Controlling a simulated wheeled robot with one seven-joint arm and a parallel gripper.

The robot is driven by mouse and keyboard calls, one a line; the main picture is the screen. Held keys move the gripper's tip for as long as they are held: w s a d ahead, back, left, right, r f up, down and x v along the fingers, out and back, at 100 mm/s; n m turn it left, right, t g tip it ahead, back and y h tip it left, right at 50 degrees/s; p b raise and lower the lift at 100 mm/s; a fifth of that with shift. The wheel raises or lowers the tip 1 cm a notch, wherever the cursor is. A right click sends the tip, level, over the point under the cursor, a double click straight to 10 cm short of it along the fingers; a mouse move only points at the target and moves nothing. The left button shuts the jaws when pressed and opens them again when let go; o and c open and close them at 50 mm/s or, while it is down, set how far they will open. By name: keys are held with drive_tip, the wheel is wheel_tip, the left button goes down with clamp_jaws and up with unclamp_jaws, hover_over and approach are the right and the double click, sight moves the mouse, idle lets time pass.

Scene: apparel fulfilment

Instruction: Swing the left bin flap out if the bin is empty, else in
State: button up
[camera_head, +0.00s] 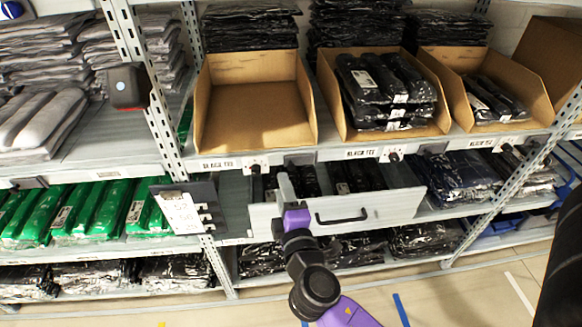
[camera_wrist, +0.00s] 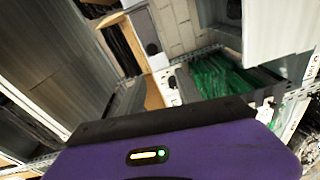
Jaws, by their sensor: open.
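The left cardboard bin (camera_head: 252,105) stands on the upper shelf in the head view. Its floor is bare and I see nothing in it. A small pale plate with a dark fitting (camera_head: 258,163) sits on the shelf edge below it, beside a BLACK TEE label; it may be the flap, but its swing position is unclear. My gripper (camera_head: 285,187) is open, below this shelf edge and in front of the pulled-out drawer. I see nothing held.
The middle bin (camera_head: 322,85) and right bin (camera_head: 458,95) hold black packages. The grey drawer (camera_head: 385,207) juts out below, with black packages inside. A clipboard (camera_head: 183,212) hangs left of it. Green packages (camera_head: 75,212) fill the lower left shelf; they also show in the wrist view (camera_wrist: 220,75).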

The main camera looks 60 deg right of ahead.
sight(291, 169)
drive_tip(key=shift+g+h, duration=0.8)
drive_tip(key=shift+w+d+p, duration=0.35)
drive_tip(key=shift+w+d, duration=0.05)
drive_tip(key=shift+d, duration=0.9)
drive_tip(key=shift+w+d+p, duration=0.4)
drive_tip(key=shift+w+d, duration=0.05)
drive_tip(key=shift+d, duration=0.9)
drive_tip(key=shift+w+d+p, duration=0.35)
drive_tip(key=shift+w+d, duration=0.05)
drive_tip(key=shift+d, duration=0.9)
clamp_jaws()
drive_tip(key=shift+f, duration=0.1)
